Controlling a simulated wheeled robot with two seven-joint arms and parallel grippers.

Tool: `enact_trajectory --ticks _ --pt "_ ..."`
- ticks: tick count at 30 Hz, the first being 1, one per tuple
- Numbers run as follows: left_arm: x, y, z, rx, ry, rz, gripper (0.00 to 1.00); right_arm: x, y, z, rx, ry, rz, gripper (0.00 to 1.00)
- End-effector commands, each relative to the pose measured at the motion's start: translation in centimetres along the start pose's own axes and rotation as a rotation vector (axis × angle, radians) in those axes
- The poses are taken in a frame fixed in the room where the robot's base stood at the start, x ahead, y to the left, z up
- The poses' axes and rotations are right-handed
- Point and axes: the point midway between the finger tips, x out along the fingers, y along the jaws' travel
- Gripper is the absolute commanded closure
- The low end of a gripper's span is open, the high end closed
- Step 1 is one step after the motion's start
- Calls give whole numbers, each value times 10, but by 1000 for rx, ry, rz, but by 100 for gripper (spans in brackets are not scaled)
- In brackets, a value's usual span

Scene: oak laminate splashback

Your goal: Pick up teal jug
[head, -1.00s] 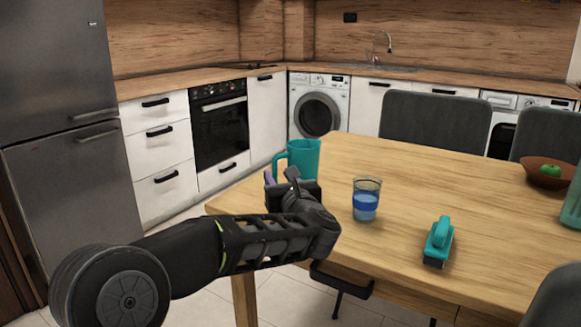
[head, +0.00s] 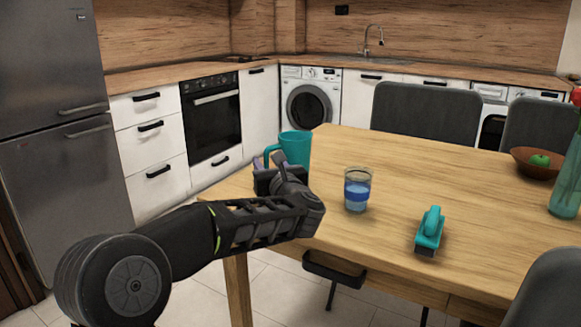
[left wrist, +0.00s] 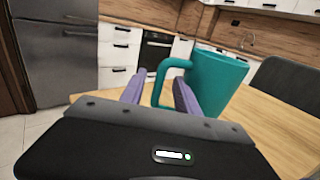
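The teal jug (head: 295,148) stands upright near the table's far left corner, its handle on the left. In the left wrist view the jug (left wrist: 217,82) is just beyond my fingers, with its handle loop toward the gripper. My left gripper (head: 268,172) is at the near side of the jug and hides its lower part in the head view. In the left wrist view its purple fingers (left wrist: 158,96) are apart, and the handle's upright part shows between them with gaps on both sides. I cannot tell whether they touch it. My right gripper is not in view.
On the wooden table (head: 420,180) are a glass with blue liquid (head: 357,190), a teal-handled brush-like object (head: 430,230), a brown bowl with a green apple (head: 537,162) and a teal vase (head: 566,185). Grey chairs (head: 425,120) stand around.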

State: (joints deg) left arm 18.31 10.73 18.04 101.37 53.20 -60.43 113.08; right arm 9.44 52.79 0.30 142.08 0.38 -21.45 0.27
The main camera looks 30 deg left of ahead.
Motion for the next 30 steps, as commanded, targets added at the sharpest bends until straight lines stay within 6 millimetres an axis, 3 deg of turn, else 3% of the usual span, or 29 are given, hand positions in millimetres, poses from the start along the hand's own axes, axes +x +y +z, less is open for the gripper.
enact_trajectory --ticks 10,29,30 --pt "45 1 1 -1 -1 2 62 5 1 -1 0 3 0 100" --pt "46 1 1 0 -1 1 62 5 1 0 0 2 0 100" --pt "46 1 1 0 0 1 65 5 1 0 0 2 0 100"
